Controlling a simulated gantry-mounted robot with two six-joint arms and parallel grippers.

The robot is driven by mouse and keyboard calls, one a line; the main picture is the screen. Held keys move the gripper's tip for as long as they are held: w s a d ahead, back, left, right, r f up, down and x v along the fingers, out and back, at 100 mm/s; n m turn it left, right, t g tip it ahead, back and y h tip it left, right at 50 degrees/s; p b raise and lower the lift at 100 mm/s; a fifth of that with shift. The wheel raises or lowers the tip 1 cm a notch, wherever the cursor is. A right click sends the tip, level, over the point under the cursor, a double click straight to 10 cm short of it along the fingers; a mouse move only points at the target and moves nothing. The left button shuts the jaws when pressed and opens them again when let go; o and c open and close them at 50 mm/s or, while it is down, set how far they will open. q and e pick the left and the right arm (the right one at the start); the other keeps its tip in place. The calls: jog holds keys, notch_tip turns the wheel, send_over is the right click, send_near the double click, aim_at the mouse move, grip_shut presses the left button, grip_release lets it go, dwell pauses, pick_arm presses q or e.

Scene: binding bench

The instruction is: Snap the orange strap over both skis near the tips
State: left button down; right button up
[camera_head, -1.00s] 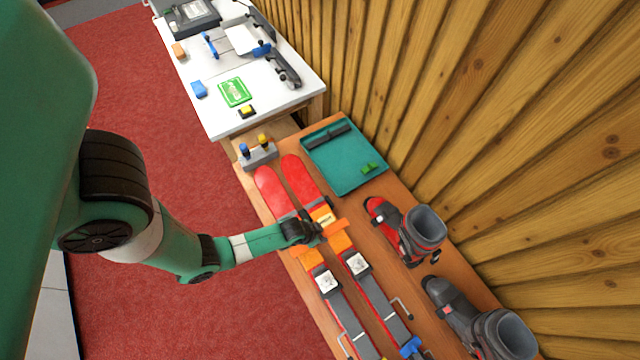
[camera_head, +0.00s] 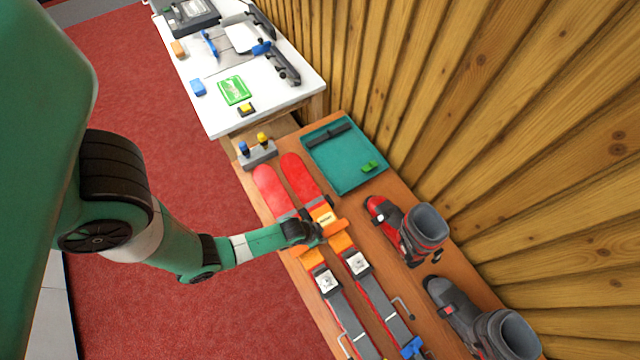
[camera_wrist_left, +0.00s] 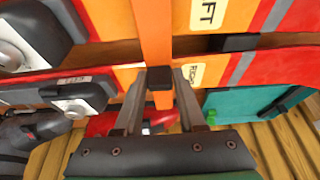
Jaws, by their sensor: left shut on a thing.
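Two red skis, the left one (camera_head: 268,186) and the right one (camera_head: 299,174), lie side by side on the wooden bench, tips toward the white table. The orange strap (camera_head: 336,227) crosses them at their orange bands; it also shows in the left wrist view (camera_wrist_left: 155,35), running across both skis. My left gripper (camera_head: 319,233) is over the skis at the strap. Whether the strap is fastened cannot be told. My right gripper is not in view.
A teal tray (camera_head: 375,181) with a dark bar and a green piece lies right of the tips. A grey holder (camera_head: 257,156) with blue and yellow knobs stands beyond them. Ski boots (camera_head: 424,235) stand at the right, before the wooden wall. A white table (camera_head: 215,115) holds tools.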

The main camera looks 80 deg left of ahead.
aim_at(321, 235)
pick_arm(q)
jog(key=shift+f+b, duration=1)
jog(key=shift+f, duration=0.25)
grip_release()
dwell(0.4)
jog(key=shift+r, duration=0.1)
notch_tip(321, 235, up, 10)
jog(key=p, duration=1)
jog(key=shift+w, duration=0.1)
dwell(0.5)
